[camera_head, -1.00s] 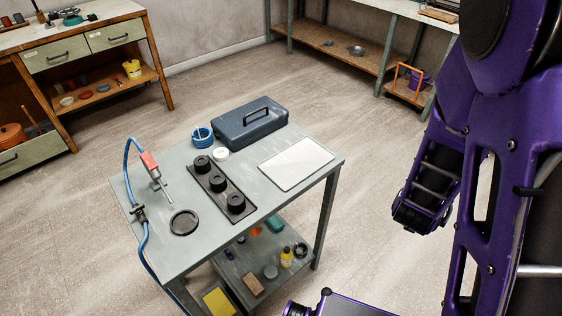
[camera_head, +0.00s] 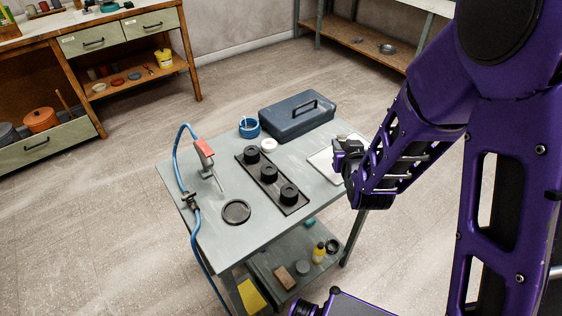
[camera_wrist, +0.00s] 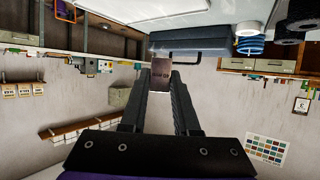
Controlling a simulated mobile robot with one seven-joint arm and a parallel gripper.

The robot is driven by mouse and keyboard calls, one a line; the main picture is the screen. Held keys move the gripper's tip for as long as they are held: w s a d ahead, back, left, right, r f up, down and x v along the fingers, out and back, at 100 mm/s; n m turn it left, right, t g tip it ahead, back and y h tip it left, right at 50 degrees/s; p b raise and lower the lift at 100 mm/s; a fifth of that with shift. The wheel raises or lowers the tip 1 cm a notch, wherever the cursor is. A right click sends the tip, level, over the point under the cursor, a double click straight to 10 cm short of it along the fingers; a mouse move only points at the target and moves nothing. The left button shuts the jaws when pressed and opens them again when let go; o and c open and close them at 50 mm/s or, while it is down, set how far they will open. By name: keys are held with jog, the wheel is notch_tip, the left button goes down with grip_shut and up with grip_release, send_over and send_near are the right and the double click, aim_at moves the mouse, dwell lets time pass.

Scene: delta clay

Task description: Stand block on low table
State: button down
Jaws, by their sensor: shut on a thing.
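My gripper (camera_wrist: 160,88) is shut on a small brownish block (camera_wrist: 160,72), held between its fingertips in the wrist view. In the head view my gripper (camera_head: 343,155) is above the right end of the grey-green low table (camera_head: 322,202), over a white sheet (camera_head: 318,164). The block is hard to tell apart from the gripper there. The wrist view is tilted over, with the table's things along its top. The gap between the block and the table cannot be judged.
A blue-grey toolbox (camera_head: 297,122) stands at the table's back. A black tray with black cylinders (camera_head: 269,173), a blue ring (camera_head: 249,128), a black disc (camera_head: 236,211) and a hosed tool (camera_head: 205,155) take up the left and middle. The front right top is bare.

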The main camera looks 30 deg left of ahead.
jog(key=s+a+n+g+y, duration=0.1)
jog(key=s+a+n+y, duration=0.2)
jog(key=a, duration=0.4)
jog(key=b, duration=0.1)
send_over(305, 179)
jog(key=shift+g, duration=0.3)
notch_tip(305, 179, down, 5)
jog(key=shift+w, duration=0.1)
jog(key=shift+f+b, duration=0.3)
jog(key=shift+f, duration=2.05)
jog(key=shift+f, duration=0.2)
jog(key=c, duration=0.7)
grip_release()
jog(key=shift+o, duration=0.2)
jog(key=shift+r, duration=0.25)
